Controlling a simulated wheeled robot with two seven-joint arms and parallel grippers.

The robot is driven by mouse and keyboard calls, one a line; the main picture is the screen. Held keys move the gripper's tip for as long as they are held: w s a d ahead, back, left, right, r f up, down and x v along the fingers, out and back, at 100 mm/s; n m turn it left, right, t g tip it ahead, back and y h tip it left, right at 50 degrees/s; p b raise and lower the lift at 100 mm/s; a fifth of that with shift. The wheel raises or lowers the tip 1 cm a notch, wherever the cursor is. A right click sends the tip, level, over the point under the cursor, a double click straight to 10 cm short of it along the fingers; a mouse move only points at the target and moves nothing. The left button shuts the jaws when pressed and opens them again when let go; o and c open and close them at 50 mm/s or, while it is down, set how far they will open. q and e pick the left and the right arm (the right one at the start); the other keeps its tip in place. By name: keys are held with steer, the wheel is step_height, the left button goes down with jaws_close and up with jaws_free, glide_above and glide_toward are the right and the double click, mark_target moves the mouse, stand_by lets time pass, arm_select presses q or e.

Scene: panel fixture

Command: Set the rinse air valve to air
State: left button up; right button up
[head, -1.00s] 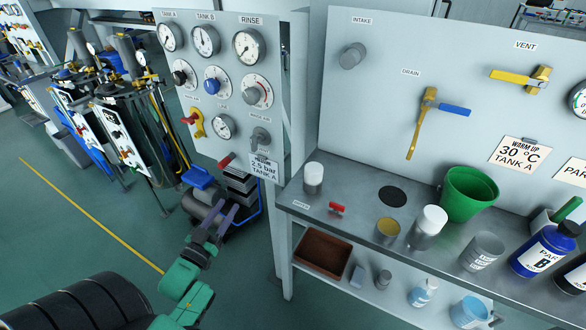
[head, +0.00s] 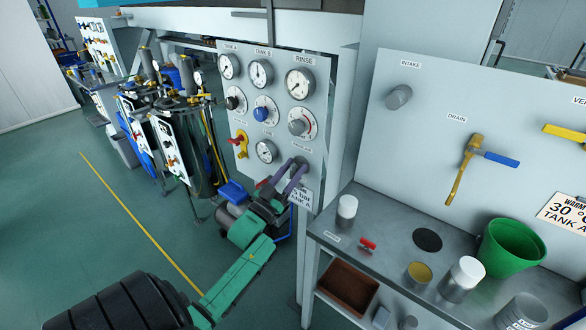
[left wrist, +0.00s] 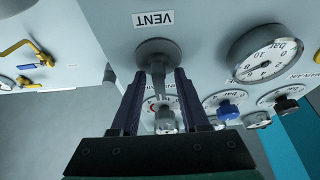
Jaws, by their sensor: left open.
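The rinse air valve (head: 300,161) is a grey valve at the lower right of the gauge panel (head: 229,118), mostly hidden behind my fingers in the head view. In the left wrist view, which is upside down, its round grey hub and lever (left wrist: 157,62) show, with a VENT label (left wrist: 154,18) beside the hub. The lever points away from that label. My left gripper (head: 292,170) is open at the valve, its dark fingers (left wrist: 157,88) on either side of the lever. I cannot tell whether they touch it. My right gripper is not in view.
The rinse regulator (head: 297,127) is above the valve, with a small gauge (head: 266,151) to the left. A sign (head: 300,198) hangs just below, partly hidden by the gripper. The bench (head: 390,255) with a white-capped jar (head: 347,208) stands close on the right.

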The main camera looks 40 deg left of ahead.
arm_select(q)
jaws_close()
steer(key=shift+m+h, duration=0.4)
steer(key=shift+m, duration=0.3)
steer(key=m+h+b, duration=0.1)
steer(key=m, duration=0.2)
steer(key=shift+d+f+h, duration=0.1)
steer(key=shift+h, duration=0.2)
steer(key=m+g+h+b, duration=0.1)
steer(key=m+h, duration=0.1)
steer(key=m, duration=0.3)
steer(key=m+g+h, duration=0.1)
steer(key=m, duration=0.2)
steer(key=m+g+h, duration=0.1)
steer(key=m, duration=0.2)
steer(key=shift+d+m, duration=0.15)
steer(key=shift+m, duration=0.25)
steer(key=m+g, duration=0.1)
steer(key=m, duration=0.2)
steer(key=m+g+p, duration=0.1)
steer(key=m, duration=0.2)
steer(key=shift+f+g, duration=0.1)
steer(key=shift+g, duration=0.2)
